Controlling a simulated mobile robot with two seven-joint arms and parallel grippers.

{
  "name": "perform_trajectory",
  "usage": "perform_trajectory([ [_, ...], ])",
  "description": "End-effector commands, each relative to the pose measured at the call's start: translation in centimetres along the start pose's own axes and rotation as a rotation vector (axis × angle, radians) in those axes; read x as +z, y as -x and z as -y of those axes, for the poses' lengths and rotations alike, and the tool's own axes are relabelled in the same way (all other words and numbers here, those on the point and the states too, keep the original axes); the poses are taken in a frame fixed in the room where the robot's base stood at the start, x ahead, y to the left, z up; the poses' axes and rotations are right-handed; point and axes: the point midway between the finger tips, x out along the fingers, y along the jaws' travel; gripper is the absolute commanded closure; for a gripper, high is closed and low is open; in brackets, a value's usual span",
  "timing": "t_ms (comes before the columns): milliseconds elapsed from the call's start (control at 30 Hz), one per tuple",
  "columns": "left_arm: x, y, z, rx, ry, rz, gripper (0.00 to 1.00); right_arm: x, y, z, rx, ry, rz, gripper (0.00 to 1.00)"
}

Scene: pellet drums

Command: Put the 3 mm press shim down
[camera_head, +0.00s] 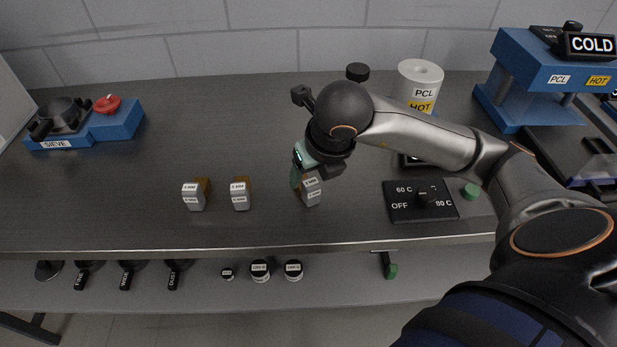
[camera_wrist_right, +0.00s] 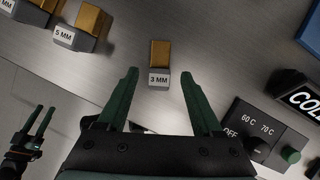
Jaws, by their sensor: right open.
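The 3 mm press shim (camera_wrist_right: 160,77), a grey block with a brass-coloured part and a "3 MM" label, rests on the steel counter. It also shows in the head view (camera_head: 311,193), partly covered by my right gripper. My right gripper (camera_head: 299,174) is open above and behind the shim. In the right wrist view its two green fingers are spread, with the shim in the gap near their tips; no contact shows. My left gripper (camera_wrist_right: 38,119) shows at the lower left of the right wrist view, its fingers apart and empty, away from the shim.
Two similar shims (camera_head: 240,194) (camera_head: 195,194) stand to the left; the nearer is marked 5 MM. A dial panel (camera_head: 420,201) with a green button lies to the right. A blue press (camera_head: 540,80) and a white PCL drum (camera_head: 418,82) stand behind. Counter between shims is clear.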

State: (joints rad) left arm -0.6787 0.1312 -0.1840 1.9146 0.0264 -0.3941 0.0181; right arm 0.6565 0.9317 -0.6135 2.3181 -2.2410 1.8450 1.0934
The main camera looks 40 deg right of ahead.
Motion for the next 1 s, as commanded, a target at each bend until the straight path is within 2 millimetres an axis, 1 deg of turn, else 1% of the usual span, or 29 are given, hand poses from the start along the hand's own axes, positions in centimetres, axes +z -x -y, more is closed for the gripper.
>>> perform_trajectory([
  [33,-0.1,0.1,0.0,0.0,0.0,0.0,0.5,0.2,1.4,0.0,0.002,0.0,0.008,0.33],
  [200,-0.4,0.4,0.0,0.0,0.0,0.0,0.5,0.1,5.0,0.0,0.002,0.001,0.006,0.33],
  [300,-0.8,0.7,-0.1,0.0,0.0,0.0,0.5,0.2,6.6,0.0,0.0,0.001,0.006,0.33],
  [400,-0.9,0.9,-0.1,0.0,0.0,0.0,0.5,0.1,7.5,0.0,0.0,-0.001,0.004,0.33],
  [533,-1.0,0.9,-0.1,0.0,0.0,0.0,0.5,0.0,7.9,0.0,-0.001,0.0,0.001,0.33],
  [1000,-1.0,0.9,-0.1,0.0,0.0,0.0,0.5,0.0,7.9,0.0,-0.001,-0.001,0.0,0.33],
])
